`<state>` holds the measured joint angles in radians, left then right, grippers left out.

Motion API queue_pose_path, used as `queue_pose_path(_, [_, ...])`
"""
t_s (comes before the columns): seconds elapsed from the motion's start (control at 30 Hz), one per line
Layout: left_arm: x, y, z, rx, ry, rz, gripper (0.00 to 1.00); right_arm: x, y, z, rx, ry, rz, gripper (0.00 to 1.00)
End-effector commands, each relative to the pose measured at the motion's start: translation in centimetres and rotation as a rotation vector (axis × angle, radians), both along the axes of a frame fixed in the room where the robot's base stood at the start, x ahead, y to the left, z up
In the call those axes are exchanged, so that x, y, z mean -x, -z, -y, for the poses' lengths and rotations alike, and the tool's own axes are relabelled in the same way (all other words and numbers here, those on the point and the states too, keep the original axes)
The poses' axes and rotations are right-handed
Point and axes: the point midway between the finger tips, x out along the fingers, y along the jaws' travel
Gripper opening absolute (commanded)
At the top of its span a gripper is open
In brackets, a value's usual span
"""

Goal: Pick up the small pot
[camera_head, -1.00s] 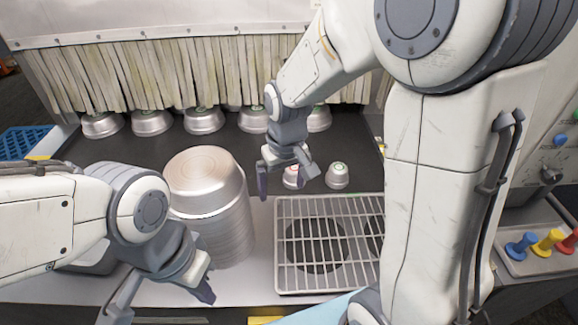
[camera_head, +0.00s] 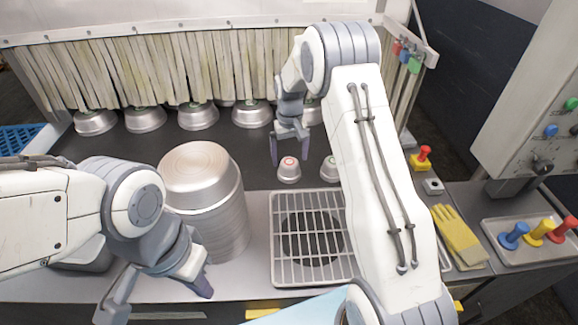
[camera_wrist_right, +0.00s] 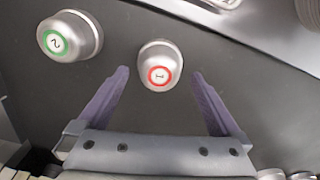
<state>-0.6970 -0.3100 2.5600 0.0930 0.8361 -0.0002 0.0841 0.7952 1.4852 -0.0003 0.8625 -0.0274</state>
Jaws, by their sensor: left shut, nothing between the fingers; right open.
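A small metal pot with a red ring label marked 1 (camera_head: 289,170) stands on the dark surface behind the wire rack. A second small pot with a green label (camera_head: 329,170) stands to its right, partly hidden by my right arm. My right gripper (camera_head: 290,156) is open and empty just behind the red-label pot. In the right wrist view, the red-label pot (camera_wrist_right: 160,72) lies between the spread fingertips with gaps on both sides, and the green-label pot (camera_wrist_right: 68,36) lies outside them. My left gripper (camera_head: 155,300) is shut and empty at the front left.
A tall stack of metal pans (camera_head: 215,225) stands left of the wire rack (camera_head: 310,280). Several larger bowls (camera_head: 198,117) line the back under a strip curtain (camera_head: 170,70). Yellow gloves (camera_head: 458,236) and a tray of coloured knobs (camera_head: 528,262) are at right.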

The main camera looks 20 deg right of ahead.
Motion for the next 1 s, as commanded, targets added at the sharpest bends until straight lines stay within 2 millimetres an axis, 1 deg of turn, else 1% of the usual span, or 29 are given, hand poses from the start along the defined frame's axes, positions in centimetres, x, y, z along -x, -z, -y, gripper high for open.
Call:
queue_pose_path(0.17, [0.0,-0.8,0.0,0.0,0.0,0.0,0.0,-0.1,1.2,-0.1,0.0,0.0,-0.003,1.0])
queue_pose_path(0.3, [0.0,-2.1,0.0,0.0,-0.001,0.0,0.0,-0.4,3.2,-0.1,0.0,0.0,-0.003,1.0])
queue_pose_path(0.43, [0.0,-2.4,0.0,0.0,-0.001,0.0,0.0,-0.4,5.0,0.0,0.0,0.001,-0.002,1.0])
queue_pose_path(0.53, [0.0,-2.5,0.0,0.0,-0.001,0.0,0.0,-0.5,5.5,0.0,0.0,0.001,0.002,1.0])
queue_pose_path(0.73, [0.0,-2.4,0.0,0.0,-0.001,0.0,0.0,-0.5,5.6,0.0,0.0,0.002,0.003,1.0])
queue_pose_path(0.77, [0.0,-2.4,0.0,0.0,-0.001,0.0,0.0,-0.5,5.6,0.0,0.0,0.002,0.003,0.92])
queue_pose_path(0.8, [0.0,-2.4,0.0,0.0,-0.001,0.0,0.0,-0.5,5.6,0.0,0.0,0.002,0.003,0.77])
queue_pose_path(0.87, [0.0,-2.4,0.0,0.0,-0.001,0.0,0.0,-0.5,5.6,0.0,0.0,0.002,0.003,0.54])
queue_pose_path(0.9, [0.0,-2.4,0.0,0.0,-0.001,0.0,0.0,-0.5,5.6,0.0,0.0,0.002,0.003,0.39])
queue_pose_path(0.93, [0.0,-2.4,0.0,0.0,-0.001,0.0,0.0,-0.5,5.6,0.0,0.0,0.002,0.003,0.36])
queue_pose_path(1.0, [0.0,-2.4,0.0,0.0,-0.001,0.0,0.0,-0.5,5.6,0.0,0.0,0.002,0.003,0.36])
